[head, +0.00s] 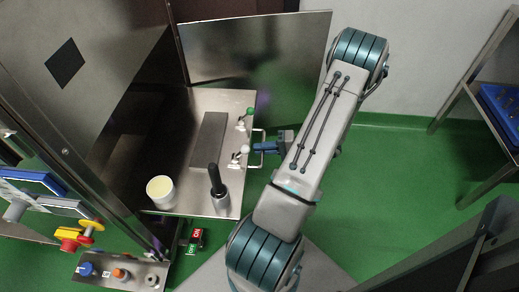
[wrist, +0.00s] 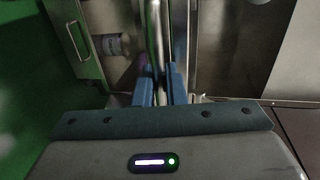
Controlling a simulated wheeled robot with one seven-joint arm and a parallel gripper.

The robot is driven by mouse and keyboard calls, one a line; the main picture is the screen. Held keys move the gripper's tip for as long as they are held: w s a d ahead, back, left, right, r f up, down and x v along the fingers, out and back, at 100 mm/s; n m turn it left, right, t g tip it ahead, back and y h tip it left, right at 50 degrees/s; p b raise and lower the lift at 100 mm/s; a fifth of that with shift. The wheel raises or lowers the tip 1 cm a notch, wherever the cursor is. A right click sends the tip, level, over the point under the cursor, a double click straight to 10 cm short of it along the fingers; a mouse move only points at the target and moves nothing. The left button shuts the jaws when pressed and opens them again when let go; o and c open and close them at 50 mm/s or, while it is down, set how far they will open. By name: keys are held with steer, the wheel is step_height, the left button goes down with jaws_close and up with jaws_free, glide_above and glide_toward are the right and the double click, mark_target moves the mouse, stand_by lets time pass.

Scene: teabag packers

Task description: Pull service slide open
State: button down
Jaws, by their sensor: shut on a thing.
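The service slide is a flat metal plate (head: 178,150) that projects from the steel machine in the head view. Its bar handle (head: 262,134) is on the right edge. My gripper (head: 256,147) reaches this handle from the right, with its blue fingers at the bar. In the wrist view my gripper (wrist: 160,82) has one finger on each side of an upright metal bar (wrist: 156,28), closed on it. The fingers hide part of the bar. The slide's runners are not visible.
The slide carries a grey block (head: 209,140), a white tub (head: 160,190), a black-handled tool in a metal cup (head: 220,203), and green-tipped (head: 250,112) and white-tipped fittings. A control panel (head: 120,272) is at lower left.

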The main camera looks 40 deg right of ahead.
steer(key=shift+w+a, duration=0.1)
steer(key=shift+a, duration=0.05)
steer(key=c, duration=1.6)
jaws_free()
steer(key=shift+w+a, duration=0.1)
steer(key=shift+c, duration=0.2)
steer(key=shift+s+d+r, duration=0.1)
steer(key=shift+s+d, duration=0.2)
steer(key=shift+d, duration=0.1)
steer(key=p+v, duration=0.3)
steer(key=v, duration=1)
